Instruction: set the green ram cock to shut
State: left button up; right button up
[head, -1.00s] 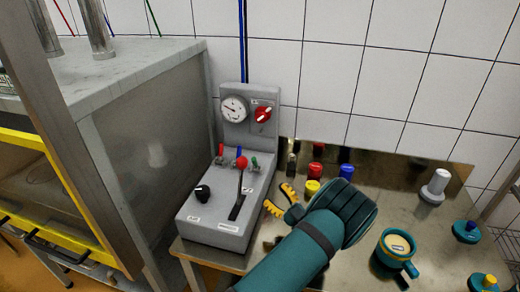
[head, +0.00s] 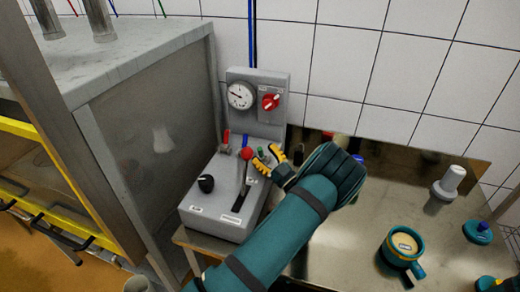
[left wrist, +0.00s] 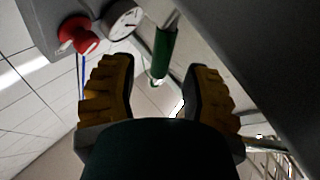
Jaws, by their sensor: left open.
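The green ram cock (head: 261,153) is at the right end of a row of small cocks on the grey control box (head: 212,222). My left gripper (head: 267,159), with yellow fingers, is open right beside it, at the box's right side. In the left wrist view the green handle (left wrist: 165,50) lies ahead, between the two open fingers (left wrist: 158,82) in the picture. I cannot tell whether they touch it, or its exact setting.
A red cock (head: 226,138), a blue cock (head: 245,140) and a red-ball lever (head: 246,154) stand close to the left. A gauge (head: 240,96) and red selector (head: 270,102) are above.

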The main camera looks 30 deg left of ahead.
pick_arm(q)
jog(key=shift+x, duration=1.25)
jog(key=shift+c, duration=0.5)
grip_shut()
